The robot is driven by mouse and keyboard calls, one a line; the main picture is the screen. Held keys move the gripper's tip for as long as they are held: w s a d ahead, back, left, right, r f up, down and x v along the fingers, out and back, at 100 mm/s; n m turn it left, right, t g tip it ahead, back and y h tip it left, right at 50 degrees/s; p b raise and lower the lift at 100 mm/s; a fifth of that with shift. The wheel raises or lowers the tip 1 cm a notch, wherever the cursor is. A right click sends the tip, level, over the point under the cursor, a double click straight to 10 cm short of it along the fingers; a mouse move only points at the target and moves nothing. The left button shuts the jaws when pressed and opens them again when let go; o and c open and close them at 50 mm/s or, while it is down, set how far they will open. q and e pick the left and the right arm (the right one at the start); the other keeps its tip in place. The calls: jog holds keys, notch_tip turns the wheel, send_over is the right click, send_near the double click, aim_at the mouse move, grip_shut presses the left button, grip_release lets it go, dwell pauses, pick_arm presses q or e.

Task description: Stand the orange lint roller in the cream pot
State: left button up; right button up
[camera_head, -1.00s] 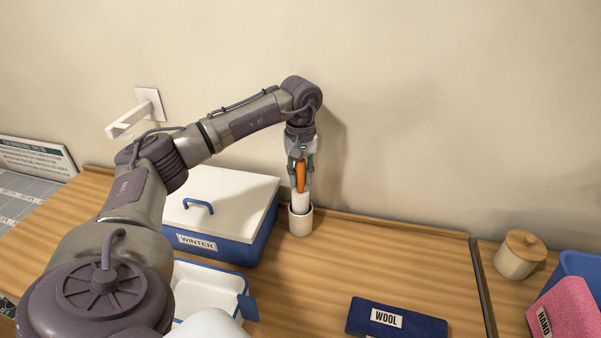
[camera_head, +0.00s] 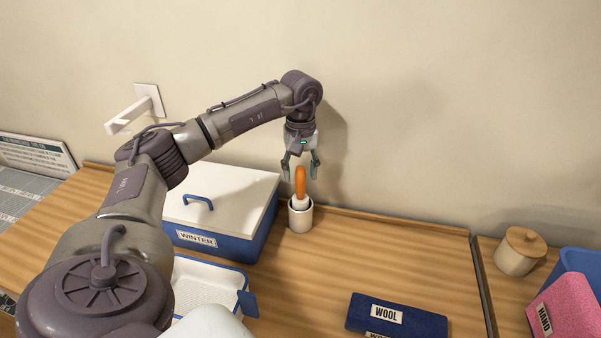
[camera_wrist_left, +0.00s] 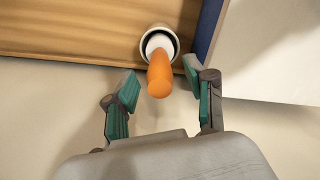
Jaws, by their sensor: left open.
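The orange lint roller (camera_head: 300,181) stands upright in the cream pot (camera_head: 300,219), its white roller end down inside and its orange handle sticking up. The pot stands on the wooden counter near the wall. My left gripper (camera_head: 300,174) is open around the top of the handle, with a finger to either side and no visible contact. In the left wrist view the orange handle (camera_wrist_left: 160,76) points toward the open left gripper (camera_wrist_left: 163,85), and the pot's rim (camera_wrist_left: 175,43) surrounds the white end. My right gripper is not in view.
A blue box with a white lid (camera_head: 225,196), labelled WINTER, stands just left of the pot. An open white and blue tray (camera_head: 212,283) lies in front of it. A dark blue WOOL item (camera_head: 420,321) and a lidded jar (camera_head: 520,252) are to the right. The counter right of the pot is clear.

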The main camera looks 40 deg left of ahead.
pick_arm(q)
notch_tip(320, 180, up, 11)
jog(key=shift+r, duration=0.15)
dwell(1.1)
